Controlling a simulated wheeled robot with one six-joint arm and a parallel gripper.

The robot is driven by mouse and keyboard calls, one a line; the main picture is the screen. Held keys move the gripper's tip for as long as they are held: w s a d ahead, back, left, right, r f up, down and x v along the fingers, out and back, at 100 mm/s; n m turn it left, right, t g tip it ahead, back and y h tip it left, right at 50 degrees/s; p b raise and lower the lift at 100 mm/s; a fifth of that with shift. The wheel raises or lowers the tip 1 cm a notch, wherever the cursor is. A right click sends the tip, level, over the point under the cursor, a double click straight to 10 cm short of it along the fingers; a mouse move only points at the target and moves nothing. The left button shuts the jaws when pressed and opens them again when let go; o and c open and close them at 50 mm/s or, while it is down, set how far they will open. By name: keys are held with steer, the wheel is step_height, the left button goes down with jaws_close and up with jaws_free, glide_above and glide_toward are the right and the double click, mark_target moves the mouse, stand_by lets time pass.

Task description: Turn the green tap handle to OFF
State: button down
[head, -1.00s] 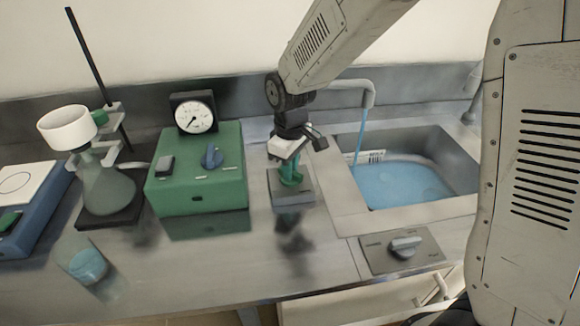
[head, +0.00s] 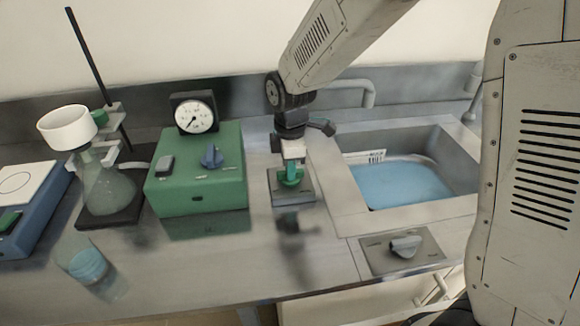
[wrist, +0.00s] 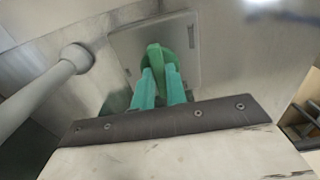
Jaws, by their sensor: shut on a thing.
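The green tap handle (head: 291,180) stands on a small grey plate (head: 292,198) left of the sink. In the wrist view the handle (wrist: 156,56) shows as a rounded green piece over its plate (wrist: 185,45). My gripper (head: 291,174) points down on it, and it also shows in the wrist view (wrist: 158,76) with its two green fingers close on either side of the handle. The gripper is shut on the handle. The lower part of the handle is partly hidden by the fingers. The tap spout (head: 345,86) shows no water stream.
The sink (head: 400,185) holds blue water. A green box (head: 195,180) with a gauge stands left of the handle. A flask (head: 108,187) and a beaker (head: 85,262) stand farther left. A grey knob (head: 405,245) is on the front right. Bare counter lies in front of the handle.

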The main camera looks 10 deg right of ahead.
stand_by(0.5)
steer(key=c, duration=1.4)
jaws_free()
steer(key=shift+c, duration=0.2)
step_height(320, 180, up, 8)
steer(key=shift+f, duration=0.1)
steer(key=shift+s+d+m, duration=0.15)
steer(key=shift+s+m, duration=0.1)
steer(key=shift+m, duration=0.45)
steer(key=s+d+r+m, duration=0.3)
steer(key=s+d+m, duration=0.2)
steer(key=s, duration=0.3)
steer(key=s+d+r+m+t, duration=0.1)
steer(key=s+d+r+m, duration=0.2)
steer(key=s+d+m, duration=0.3)
steer(key=s+d+r+m, duration=0.3)
steer(key=s+d+m, duration=0.2)
steer(key=s, duration=0.6)
steer(key=shift+s+d+r+m, duration=0.2)
steer(key=shift+d+r+m, duration=0.1)
steer(key=shift+d, duration=0.15)
